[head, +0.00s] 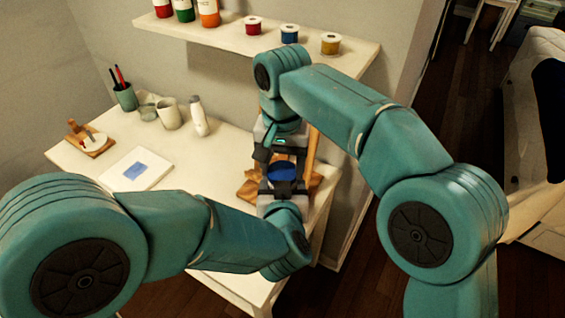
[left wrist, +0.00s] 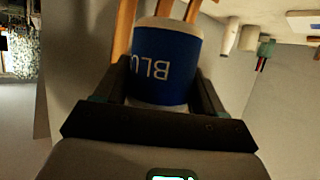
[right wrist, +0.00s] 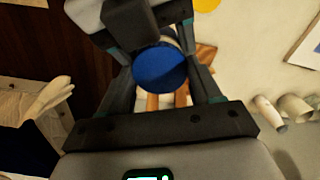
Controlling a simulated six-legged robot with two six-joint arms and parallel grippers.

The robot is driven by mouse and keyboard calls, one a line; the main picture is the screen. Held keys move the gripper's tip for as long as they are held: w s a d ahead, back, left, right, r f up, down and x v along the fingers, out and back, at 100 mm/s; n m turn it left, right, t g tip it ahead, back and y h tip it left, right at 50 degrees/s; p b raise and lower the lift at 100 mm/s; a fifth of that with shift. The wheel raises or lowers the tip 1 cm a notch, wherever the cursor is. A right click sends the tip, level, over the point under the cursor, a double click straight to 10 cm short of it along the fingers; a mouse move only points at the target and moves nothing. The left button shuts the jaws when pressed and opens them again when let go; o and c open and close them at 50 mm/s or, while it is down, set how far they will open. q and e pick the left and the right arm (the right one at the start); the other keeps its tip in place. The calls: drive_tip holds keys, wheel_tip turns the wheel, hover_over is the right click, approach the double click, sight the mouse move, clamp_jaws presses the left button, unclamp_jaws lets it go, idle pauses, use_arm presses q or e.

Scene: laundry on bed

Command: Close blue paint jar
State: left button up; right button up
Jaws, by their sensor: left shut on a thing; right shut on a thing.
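The blue paint jar (left wrist: 165,62) is upright, white with a blue label reading "BLU", upside down in the left wrist view. My left gripper (head: 283,188) is shut on its sides. The blue lid (right wrist: 160,70) is a round disc between the fingers of my right gripper (right wrist: 160,60), which is shut on it from the opposite side. In the head view the blue of it (head: 283,171) shows between the two grippers, which face each other closely. Whether the lid sits fully on the jar is hidden by the fingers.
A wall shelf (head: 220,38) with paints hangs behind.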

drive_tip(key=shift+f, duration=0.55)
drive_tip(key=o, duration=1)
drive_tip(key=shift+r, duration=2.25)
drive_tip(key=shift+c, duration=0.4)
